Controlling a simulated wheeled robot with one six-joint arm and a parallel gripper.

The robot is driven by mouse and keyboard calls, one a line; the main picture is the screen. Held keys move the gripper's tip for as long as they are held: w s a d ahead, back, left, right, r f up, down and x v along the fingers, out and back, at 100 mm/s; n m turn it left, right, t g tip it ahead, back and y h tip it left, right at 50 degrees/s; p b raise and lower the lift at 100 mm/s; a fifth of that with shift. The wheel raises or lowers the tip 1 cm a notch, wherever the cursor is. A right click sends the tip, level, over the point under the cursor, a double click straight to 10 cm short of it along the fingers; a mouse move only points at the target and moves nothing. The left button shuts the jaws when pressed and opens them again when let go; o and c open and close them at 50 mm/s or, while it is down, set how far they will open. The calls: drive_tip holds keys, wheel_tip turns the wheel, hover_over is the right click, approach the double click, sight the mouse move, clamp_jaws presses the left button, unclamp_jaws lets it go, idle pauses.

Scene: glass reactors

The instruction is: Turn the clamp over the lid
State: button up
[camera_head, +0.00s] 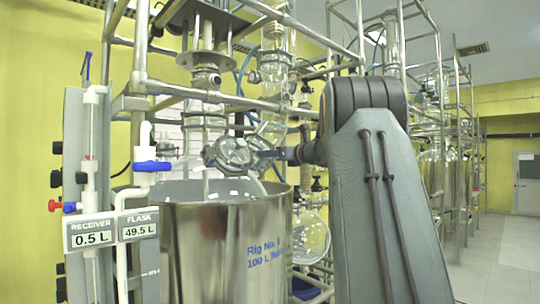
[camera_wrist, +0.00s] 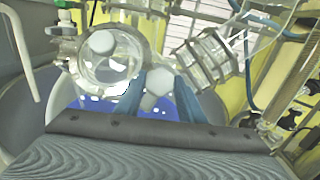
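The round lid (camera_head: 232,153) has a metal rim and a clear glass window, and sits on the reactor top above the steel vessel. It also shows in the wrist view (camera_wrist: 108,58), up and left of my fingers. A pale grey knob-like piece (camera_wrist: 158,84) stands beside the lid's rim, perhaps part of the clamp; the clamp's full shape is not clear. My gripper (camera_wrist: 160,92) has blue fingers on either side of this piece, with little or no gap; I cannot tell whether they press on it. In the head view my gripper (camera_head: 268,154) is at the lid's right edge.
The steel vessel (camera_head: 225,250) stands below the lid. Display boxes (camera_head: 112,229) and white piping with a blue valve (camera_head: 152,166) are on the left. Metal frame bars (camera_head: 235,103) and glassware (camera_head: 275,75) crowd above and behind. Open floor (camera_head: 495,265) lies at the right.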

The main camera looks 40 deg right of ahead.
drive_tip(key=c, duration=0.3)
